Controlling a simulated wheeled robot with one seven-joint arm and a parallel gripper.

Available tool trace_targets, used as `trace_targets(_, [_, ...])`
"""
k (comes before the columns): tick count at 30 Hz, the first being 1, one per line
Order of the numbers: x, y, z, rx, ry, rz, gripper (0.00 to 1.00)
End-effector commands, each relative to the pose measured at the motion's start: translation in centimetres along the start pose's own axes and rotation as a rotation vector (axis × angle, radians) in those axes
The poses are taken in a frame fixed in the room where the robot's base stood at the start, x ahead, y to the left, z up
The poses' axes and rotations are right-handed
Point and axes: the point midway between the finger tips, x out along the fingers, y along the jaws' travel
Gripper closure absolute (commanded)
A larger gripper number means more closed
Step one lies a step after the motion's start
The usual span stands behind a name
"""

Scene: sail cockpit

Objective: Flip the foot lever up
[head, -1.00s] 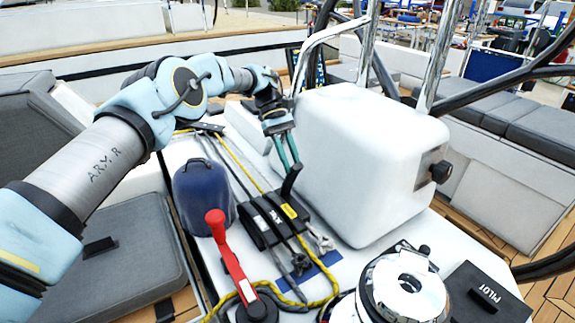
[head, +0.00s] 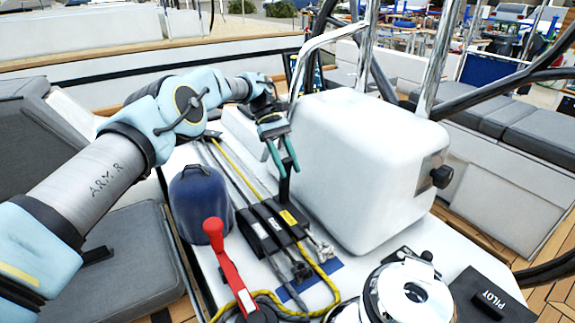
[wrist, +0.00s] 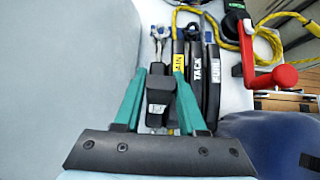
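A row of black line clutches (head: 272,225) sits on the white console. In the wrist view the labels read MAIN (wrist: 180,62), TACK (wrist: 196,70) and FURL (wrist: 215,72). A further black lever (wrist: 158,95) has a pale label too small to read; it may be the foot lever. In the head view this lever (head: 284,188) stands up from the far end of the row, while the others lie flat. My gripper (head: 284,170) is open just above it, its teal fingers on either side of the lever. I cannot tell whether they touch it.
A large white box (head: 360,165) stands close to the right of my gripper. A blue-covered winch (head: 200,203) and a red handle (head: 228,262) are to the left and front. A bare winch (head: 408,292) is at front right, and yellow rope (head: 325,285) lies before the clutches.

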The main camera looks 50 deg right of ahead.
Motion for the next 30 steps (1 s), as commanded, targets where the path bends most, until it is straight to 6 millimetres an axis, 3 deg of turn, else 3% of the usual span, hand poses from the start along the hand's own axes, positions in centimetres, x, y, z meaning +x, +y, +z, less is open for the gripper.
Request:
trace_targets(8, [-1.4,0.1,1.3,0.002,0.002,0.002,0.60])
trace_targets(19, [-6.2,0.1,5.9,0.001,0.003,0.002,0.60])
trace_targets(30, [-7.3,0.0,6.9,0.000,0.000,0.000,0.60])
